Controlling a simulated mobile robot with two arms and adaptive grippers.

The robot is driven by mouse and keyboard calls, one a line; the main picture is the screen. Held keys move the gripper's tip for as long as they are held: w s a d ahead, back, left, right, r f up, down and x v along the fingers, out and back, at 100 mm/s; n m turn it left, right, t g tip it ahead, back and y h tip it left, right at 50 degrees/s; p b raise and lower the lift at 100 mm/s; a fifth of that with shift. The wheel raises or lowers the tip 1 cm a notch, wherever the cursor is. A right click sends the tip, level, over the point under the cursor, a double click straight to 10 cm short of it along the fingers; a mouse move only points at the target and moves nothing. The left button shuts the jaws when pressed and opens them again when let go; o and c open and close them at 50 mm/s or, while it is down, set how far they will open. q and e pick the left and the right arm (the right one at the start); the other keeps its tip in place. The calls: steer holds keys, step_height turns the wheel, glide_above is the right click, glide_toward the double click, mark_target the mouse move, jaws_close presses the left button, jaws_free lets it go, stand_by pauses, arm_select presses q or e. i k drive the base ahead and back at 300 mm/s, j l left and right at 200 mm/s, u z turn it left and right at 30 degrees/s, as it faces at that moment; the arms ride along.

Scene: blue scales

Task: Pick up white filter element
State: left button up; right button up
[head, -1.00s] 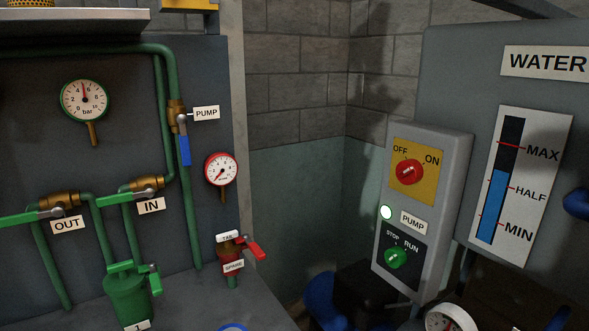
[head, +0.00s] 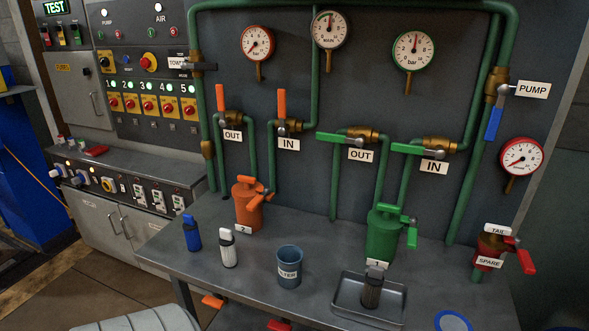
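The white filter element (head: 228,247) stands upright on the grey metal bench in the head view, left of centre.
A blue-grey cup labelled FILTER (head: 289,268) stands to the right. A metal tray (head: 343,305) holds a dark cylinder (head: 372,289). Orange housing 2 (head: 247,207) and green housing 1 (head: 381,238) stand behind, below pipes and valve levers. The bench's front-left edge is clear.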

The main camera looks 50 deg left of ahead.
mark_target(226, 241)
steer(key=u, duration=2.15)
steer(key=i+l+u, duration=0.1)
steer(key=i, duration=0.25)
steer(key=l, duration=0.1)
